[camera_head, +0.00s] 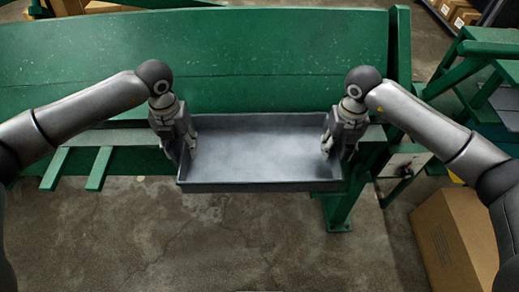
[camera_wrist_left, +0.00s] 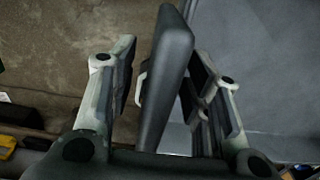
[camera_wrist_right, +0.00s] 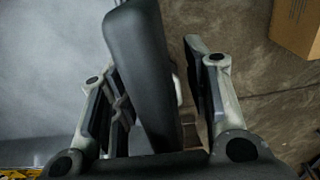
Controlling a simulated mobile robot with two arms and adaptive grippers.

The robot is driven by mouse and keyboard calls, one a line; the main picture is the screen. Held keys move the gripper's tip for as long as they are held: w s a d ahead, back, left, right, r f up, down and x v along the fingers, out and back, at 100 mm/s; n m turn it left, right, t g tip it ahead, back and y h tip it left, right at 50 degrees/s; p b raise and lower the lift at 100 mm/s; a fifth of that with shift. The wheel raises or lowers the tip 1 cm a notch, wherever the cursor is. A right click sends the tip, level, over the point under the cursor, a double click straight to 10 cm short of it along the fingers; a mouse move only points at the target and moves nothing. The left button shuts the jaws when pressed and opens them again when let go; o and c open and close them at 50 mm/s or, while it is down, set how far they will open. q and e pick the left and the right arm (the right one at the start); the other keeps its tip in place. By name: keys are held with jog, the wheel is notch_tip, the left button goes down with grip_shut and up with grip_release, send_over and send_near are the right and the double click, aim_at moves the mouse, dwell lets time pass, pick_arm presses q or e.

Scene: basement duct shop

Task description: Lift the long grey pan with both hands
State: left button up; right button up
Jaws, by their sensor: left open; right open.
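The long grey pan (camera_head: 262,152) lies level in the middle of the head view, at the front edge of the green bench. My left gripper (camera_head: 184,152) is at its left end and my right gripper (camera_head: 336,148) at its right end. In the left wrist view, the open fingers of my left gripper (camera_wrist_left: 162,85) stand on either side of the pan's end wall (camera_wrist_left: 172,60). In the right wrist view, the open fingers of my right gripper (camera_wrist_right: 155,90) straddle the other end wall (camera_wrist_right: 140,50). Gaps show beside both walls. The pan's underside is hidden.
The green bench (camera_head: 270,50) with a raised back spans behind the pan. A cardboard box (camera_head: 455,240) stands on the floor at right, near my right arm. Green steps or a stand (camera_head: 485,60) are at far right. The concrete floor (camera_head: 130,240) in front is clear.

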pick_arm(q)
grip_shut()
pick_arm(e)
grip_shut()
pick_arm(q)
jog(key=shift+w+r, duration=0.1)
jog(key=shift+r, duration=0.15)
pick_arm(e)
jog(key=shift+w+r, duration=0.1)
jog(key=shift+r, duration=0.2)
